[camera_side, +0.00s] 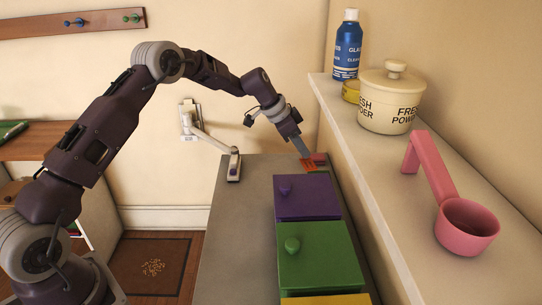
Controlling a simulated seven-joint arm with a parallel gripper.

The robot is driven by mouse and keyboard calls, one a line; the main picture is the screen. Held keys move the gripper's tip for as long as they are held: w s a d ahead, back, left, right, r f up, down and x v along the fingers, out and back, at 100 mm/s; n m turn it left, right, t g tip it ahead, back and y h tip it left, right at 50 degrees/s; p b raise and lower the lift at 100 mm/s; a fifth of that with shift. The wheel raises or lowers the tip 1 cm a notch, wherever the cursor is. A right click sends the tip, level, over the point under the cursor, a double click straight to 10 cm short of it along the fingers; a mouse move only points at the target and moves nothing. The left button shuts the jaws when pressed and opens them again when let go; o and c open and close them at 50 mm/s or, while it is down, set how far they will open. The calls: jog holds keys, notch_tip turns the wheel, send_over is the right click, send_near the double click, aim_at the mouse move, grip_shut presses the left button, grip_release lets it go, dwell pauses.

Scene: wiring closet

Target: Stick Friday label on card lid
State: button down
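My gripper (302,148) points down at the far end of the grey worktop (235,235), behind the purple box. Its fingertips are at a small orange-red piece (308,164); I cannot tell whether they hold it or only touch it. A small pinkish-red block (319,158) is just right of the fingers. Some green shows below the orange piece. A purple box (308,200) and a green box (320,258) with knobbed tops stand in a row, with a yellow one (328,300) cut off at the bottom edge. No Friday label or card lid can be made out by any lettering.
A raised ledge (425,215) runs along the right, bearing a blue bottle (347,48), a lidded cream pot (390,98) and a pink scoop (466,226). A white hinged wall fixture (211,133) reaches the worktop's far left corner. The worktop left of the boxes is clear.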

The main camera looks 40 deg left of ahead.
jog(key=d, duration=0.1)
jog(key=w+d+m, duration=0.1)
jog(key=d+r+m+h, duration=0.1)
jog(key=shift+w+d+g, duration=0.25)
jog(key=shift+w+g, duration=0.1)
jog(key=shift+g, duration=0.05)
notch_tip(320, 180, down, 9)
jog(key=shift+f, duration=0.1)
jog(key=shift+f, duration=0.55)
dwell(1.4)
jog(key=c, duration=1.6)
grip_release()
